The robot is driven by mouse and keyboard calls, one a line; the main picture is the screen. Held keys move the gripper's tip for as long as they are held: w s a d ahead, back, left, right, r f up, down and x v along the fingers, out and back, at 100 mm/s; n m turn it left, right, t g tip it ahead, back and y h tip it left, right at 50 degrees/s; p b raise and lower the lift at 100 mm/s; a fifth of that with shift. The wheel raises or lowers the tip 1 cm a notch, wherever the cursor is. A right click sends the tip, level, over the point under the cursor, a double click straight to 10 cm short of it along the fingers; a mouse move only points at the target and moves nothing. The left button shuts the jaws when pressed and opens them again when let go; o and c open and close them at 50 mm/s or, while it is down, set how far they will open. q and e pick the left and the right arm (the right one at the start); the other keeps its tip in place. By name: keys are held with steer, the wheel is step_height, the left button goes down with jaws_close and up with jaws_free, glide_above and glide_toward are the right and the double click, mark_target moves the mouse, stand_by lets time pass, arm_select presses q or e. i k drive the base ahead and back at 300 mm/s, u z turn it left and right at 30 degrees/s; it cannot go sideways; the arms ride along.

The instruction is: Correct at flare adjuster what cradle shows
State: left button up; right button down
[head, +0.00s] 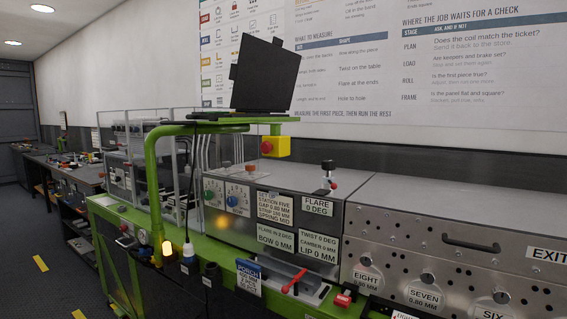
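The flare adjuster (329,177) is a small post with a dark knob and a red part on top of the grey machine housing. The label below it (318,205) reads "FLARE 0 DEG". Two plates on the front face carry readings. The left plate (276,238) has a small flare line that I cannot read surely, above "BOW 0 MM". The right plate (318,246) reads "TWIST 0 DEG", "CAMBER 0 MM", "LIP 0 MM". I cannot tell which part is the cradle. Neither of my grippers is in view.
A green rail frame (152,190) carries a dark screen (262,76) and a yellow box with a red button (276,146). A red lever (295,281) sits at the front. Roller housings (450,230) extend right. Free floor (45,285) lies at lower left.

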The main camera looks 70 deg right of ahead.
mark_target(328, 165)
steer(key=k, duration=0.4)
steer(key=z, duration=2.8)
